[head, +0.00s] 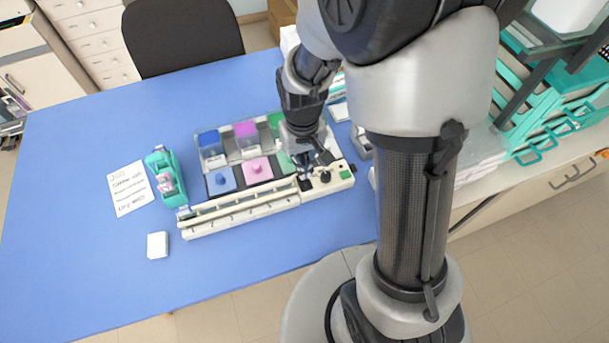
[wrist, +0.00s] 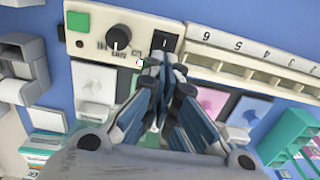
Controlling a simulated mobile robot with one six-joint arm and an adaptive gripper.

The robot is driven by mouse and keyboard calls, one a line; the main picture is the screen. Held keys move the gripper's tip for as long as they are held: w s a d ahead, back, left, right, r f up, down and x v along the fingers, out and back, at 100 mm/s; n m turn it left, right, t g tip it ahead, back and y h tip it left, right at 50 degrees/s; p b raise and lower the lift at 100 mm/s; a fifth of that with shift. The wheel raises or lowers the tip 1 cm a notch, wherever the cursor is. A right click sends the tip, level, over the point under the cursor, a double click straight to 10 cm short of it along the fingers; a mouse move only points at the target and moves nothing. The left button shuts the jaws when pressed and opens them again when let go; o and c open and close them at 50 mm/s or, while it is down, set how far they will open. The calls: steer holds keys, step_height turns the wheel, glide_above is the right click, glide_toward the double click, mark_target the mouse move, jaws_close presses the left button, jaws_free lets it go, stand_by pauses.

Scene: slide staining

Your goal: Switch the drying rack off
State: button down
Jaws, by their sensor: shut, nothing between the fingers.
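The drying rack (head: 240,212) is a long cream slotted strip along the front of the staining station; its numbered slots (wrist: 225,68) show in the wrist view. A cream control panel (wrist: 95,48) sits at its end. It bears a green square button (wrist: 77,21), a black rotary knob (wrist: 118,38) with small labels, and a black rocker switch (wrist: 165,42). My gripper (wrist: 163,60) is shut and empty, its tips right by the rocker switch; I cannot tell if they touch. In the head view my gripper (head: 305,172) points down over the panel.
Blue, pink and green stain trays (head: 255,168) lie behind the rack. A teal slide holder (head: 166,177), a written card (head: 129,188) and a white block (head: 157,245) are on the left. The blue table (head: 80,250) is clear at front left.

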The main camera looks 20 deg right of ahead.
steer(key=shift+r+p, duration=1.45)
steer(key=shift+r, duration=0.6)
steer(key=shift+r, duration=0.1)
step_height(320, 180, up, 6)
steer(key=r+t, duration=0.1)
glide_above(305, 182)
steer(key=s+r+t, duration=0.3)
steer(key=s+r, duration=0.9)
steer(key=s, duration=0.1)
steer(key=shift+s+r+t+b, duration=0.3)
steer(key=shift+r, duration=0.05)
steer(key=shift+w, duration=0.1)
